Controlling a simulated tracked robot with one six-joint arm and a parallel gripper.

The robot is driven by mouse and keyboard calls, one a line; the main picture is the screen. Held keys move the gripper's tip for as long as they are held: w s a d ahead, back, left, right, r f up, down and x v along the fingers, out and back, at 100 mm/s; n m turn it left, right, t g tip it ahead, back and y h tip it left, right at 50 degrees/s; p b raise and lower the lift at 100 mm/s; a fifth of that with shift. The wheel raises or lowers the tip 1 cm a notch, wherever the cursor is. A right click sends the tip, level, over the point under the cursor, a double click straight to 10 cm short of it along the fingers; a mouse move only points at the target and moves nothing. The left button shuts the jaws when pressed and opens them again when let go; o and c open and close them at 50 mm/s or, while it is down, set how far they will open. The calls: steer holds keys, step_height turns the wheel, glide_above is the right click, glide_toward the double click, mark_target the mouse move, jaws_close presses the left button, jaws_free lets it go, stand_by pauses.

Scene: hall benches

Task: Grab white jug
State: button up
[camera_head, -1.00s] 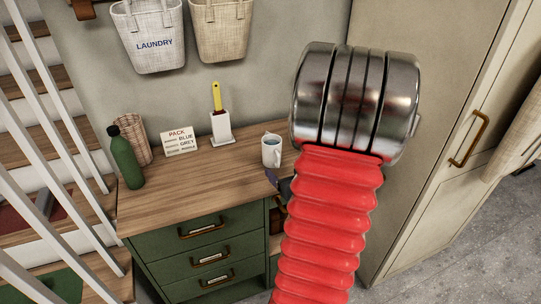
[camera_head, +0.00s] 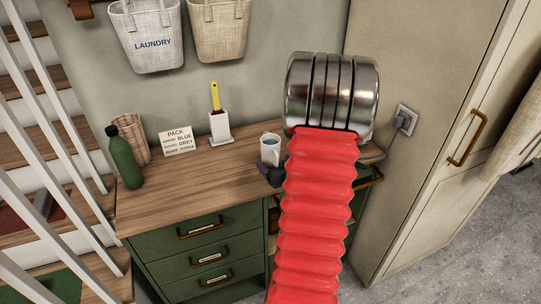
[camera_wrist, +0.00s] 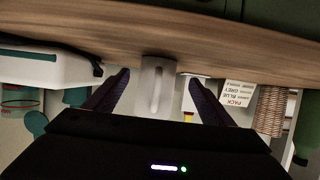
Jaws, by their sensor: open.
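The white jug (camera_head: 270,150) stands upright on the wooden bench top, with a greyish inside or content showing at its top. In the wrist view, which is upside down, the white jug (camera_wrist: 155,88) lies between the two dark fingers of my gripper (camera_wrist: 153,92), its handle facing the camera. The fingers are open, one on each side of the jug, with gaps showing. In the head view one dark fingertip of my gripper (camera_head: 270,174) shows at the jug's lower front; my red arm hides the rest.
A white brush holder (camera_head: 220,126), a lettered card (camera_head: 178,141), a wicker basket (camera_head: 135,137) and a green bottle (camera_head: 125,158) stand left of the jug. The bench's front left top (camera_head: 175,192) is clear. A tall cabinet (camera_head: 430,130) stands right.

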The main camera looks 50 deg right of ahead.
mark_target(271, 156)
steer(key=shift+w+d+f, duration=0.15)
steer(key=shift+w, duration=0.1)
steer(key=shift+x, duration=2.65)
steer(key=shift+s+d, duration=0.1)
steer(key=shift+d, duration=0.05)
steer(key=shift+c, duration=0.3)
steer(key=c, duration=1.3)
steer(key=shift+r, duration=0.4)
steer(key=shift+r, duration=4.7)
